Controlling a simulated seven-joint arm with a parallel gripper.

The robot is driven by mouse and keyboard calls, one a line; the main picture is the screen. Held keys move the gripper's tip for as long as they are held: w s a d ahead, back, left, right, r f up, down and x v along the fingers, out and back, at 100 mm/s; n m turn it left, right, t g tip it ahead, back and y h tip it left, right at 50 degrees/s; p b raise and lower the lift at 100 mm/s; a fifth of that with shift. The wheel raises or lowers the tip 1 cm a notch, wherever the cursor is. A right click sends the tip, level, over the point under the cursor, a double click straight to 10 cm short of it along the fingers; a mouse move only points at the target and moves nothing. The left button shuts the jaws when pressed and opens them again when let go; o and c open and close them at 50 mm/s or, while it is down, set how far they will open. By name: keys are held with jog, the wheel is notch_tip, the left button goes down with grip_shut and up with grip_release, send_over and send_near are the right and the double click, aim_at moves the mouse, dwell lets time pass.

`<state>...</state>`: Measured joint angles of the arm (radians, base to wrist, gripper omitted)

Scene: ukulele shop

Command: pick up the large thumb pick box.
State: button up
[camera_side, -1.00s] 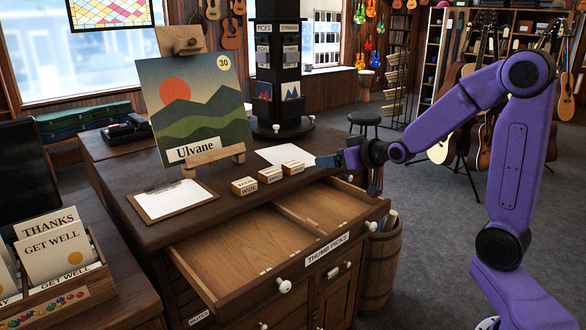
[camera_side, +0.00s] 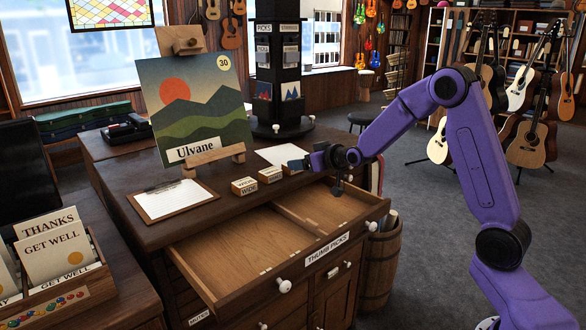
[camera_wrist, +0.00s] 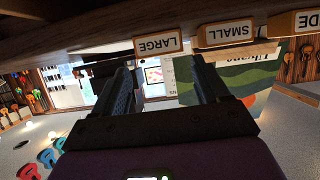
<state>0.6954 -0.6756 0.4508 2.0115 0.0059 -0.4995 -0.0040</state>
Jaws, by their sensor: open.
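The large thumb pick box, labelled LARGE (camera_wrist: 158,44), shows upside down in the wrist view, lined up with the gap between my fingers. In the side view this box (camera_side: 289,171) is the rightmost of the row on the counter, partly hidden by my gripper. My gripper (camera_side: 296,164) is open and close beside that box. In the wrist view my gripper (camera_wrist: 164,66) has its two dark fingers apart with nothing held between them. I cannot tell whether the fingers touch the box.
The SMALL box (camera_wrist: 228,33) and WIDE box (camera_wrist: 307,19) stand close beside it. An open THUMB PICKS drawer (camera_side: 225,255) juts out below the counter. An easel with an Ulvane picture (camera_side: 192,105), a clipboard (camera_side: 172,199) and a paper sheet (camera_side: 270,154) are nearby.

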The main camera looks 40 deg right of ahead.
jog(key=shift+x, duration=2.6)
jog(key=c, duration=0.7)
